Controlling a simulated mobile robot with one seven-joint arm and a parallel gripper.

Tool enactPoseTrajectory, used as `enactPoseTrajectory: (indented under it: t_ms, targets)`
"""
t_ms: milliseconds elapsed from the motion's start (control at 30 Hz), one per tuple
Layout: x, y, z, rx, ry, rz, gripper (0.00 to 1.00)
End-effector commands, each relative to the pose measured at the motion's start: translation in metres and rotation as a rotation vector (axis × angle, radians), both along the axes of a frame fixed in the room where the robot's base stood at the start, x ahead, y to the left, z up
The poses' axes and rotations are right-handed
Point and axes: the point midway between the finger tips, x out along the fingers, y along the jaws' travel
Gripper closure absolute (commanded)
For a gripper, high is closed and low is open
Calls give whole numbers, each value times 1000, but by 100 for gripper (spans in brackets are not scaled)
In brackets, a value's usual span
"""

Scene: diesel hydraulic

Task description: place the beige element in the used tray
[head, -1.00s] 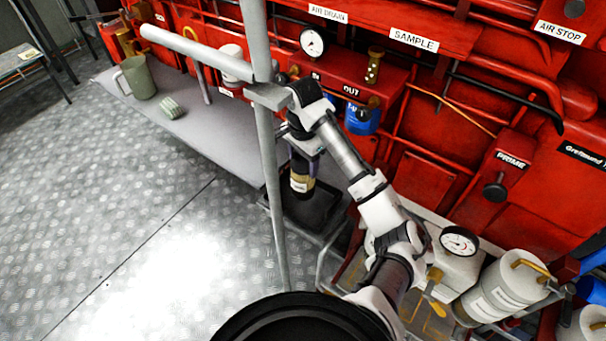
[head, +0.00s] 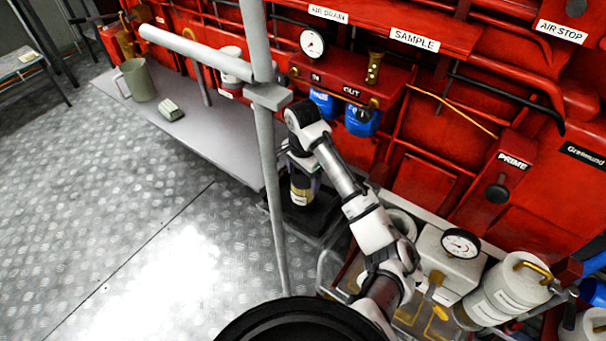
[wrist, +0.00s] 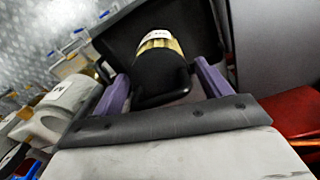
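The beige element (head: 302,193), with a beige band, a white label and a black end, is upright at the black tray (head: 322,215) in the head view. In the wrist view the element (wrist: 160,62) has its black end toward me, with the black tray (wrist: 113,38) behind it. My gripper (wrist: 162,88) has its two purple fingers apart, one on each side of the element, with narrow gaps showing. In the head view my gripper (head: 303,172) is over the element and partly hides it. Whether the element's base touches the tray floor is hidden.
A grey vertical post (head: 268,170) stands just left of my arm. The grey shelf (head: 215,145) holds a jug (head: 138,80) and a small pale block (head: 171,109). Blue-bowled filters (head: 362,120) hang behind. A gauge box (head: 447,260) and white canisters (head: 505,293) are at the right.

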Motion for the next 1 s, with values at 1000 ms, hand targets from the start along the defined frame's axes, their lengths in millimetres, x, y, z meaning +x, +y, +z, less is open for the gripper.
enactPoseTrajectory:
  t_ms: [1000]
  targets:
    - [1, 0, 112, -2, -2, 0, 17]
